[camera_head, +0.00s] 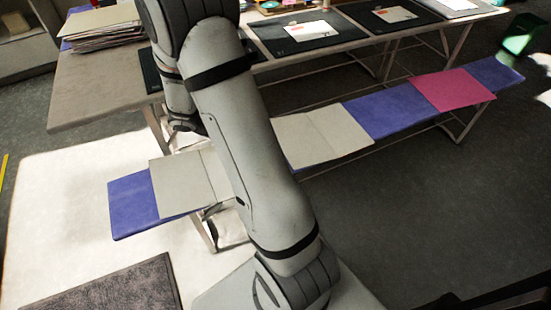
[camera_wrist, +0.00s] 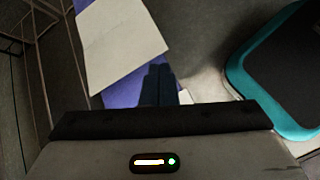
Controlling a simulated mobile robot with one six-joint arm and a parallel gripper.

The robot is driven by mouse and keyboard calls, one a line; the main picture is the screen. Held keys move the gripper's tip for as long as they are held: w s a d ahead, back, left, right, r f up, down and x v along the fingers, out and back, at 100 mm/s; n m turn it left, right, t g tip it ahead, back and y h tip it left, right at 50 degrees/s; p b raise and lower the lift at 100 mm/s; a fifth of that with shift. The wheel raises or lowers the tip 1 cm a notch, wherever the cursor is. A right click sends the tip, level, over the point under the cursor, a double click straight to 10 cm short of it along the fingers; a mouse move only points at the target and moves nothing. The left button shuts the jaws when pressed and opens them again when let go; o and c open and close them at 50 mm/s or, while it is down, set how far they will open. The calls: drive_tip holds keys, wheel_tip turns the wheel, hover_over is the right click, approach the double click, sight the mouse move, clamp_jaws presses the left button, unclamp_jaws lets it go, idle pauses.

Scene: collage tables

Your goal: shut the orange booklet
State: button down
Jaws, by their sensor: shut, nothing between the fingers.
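I see no orange booklet in either view. My gripper (camera_wrist: 158,84) shows at the lower middle of the wrist view, its two dark fingers together with nothing between them. In the head view my arm crosses the middle of the picture and hides part of the table and bench; the gripper itself cannot be made out there.
The table (camera_head: 90,88) bears a paper stack (camera_head: 100,28) and dark mats (camera_head: 300,43) with white papers. A blue bench (camera_head: 385,113) with grey sheets (camera_head: 318,138) and a pink sheet (camera_head: 452,90) runs in front. A teal-edged dark mat (camera_wrist: 285,75) lies right of the fingers.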

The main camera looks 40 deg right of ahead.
drive_tip(key=w+d+f+n+h+b, duration=0.1)
drive_tip(key=f, duration=0.4)
drive_tip(key=w+d+f+n+b, duration=0.1)
drive_tip(key=f+n+b, duration=0.1)
drive_tip(key=f, duration=0.4)
drive_tip(key=w+d+f+n+h+b, duration=0.1)
drive_tip(key=d+f+n, duration=0.1)
drive_tip(key=f, duration=0.3)
drive_tip(key=shift+w+d+f+h, duration=0.1)
drive_tip(key=shift+f+h, duration=0.15)
drive_tip(key=shift+h, duration=0.05)
drive_tip(key=shift+d+f+b, duration=0.2)
drive_tip(key=shift+f+b, duration=0.15)
drive_tip(key=shift+n+t, duration=0.3)
drive_tip(key=b+x, duration=0.2)
drive_tip(key=x, duration=0.7)
drive_tip(key=shift+d+f, duration=0.1)
drive_tip(key=shift+d, duration=0.2)
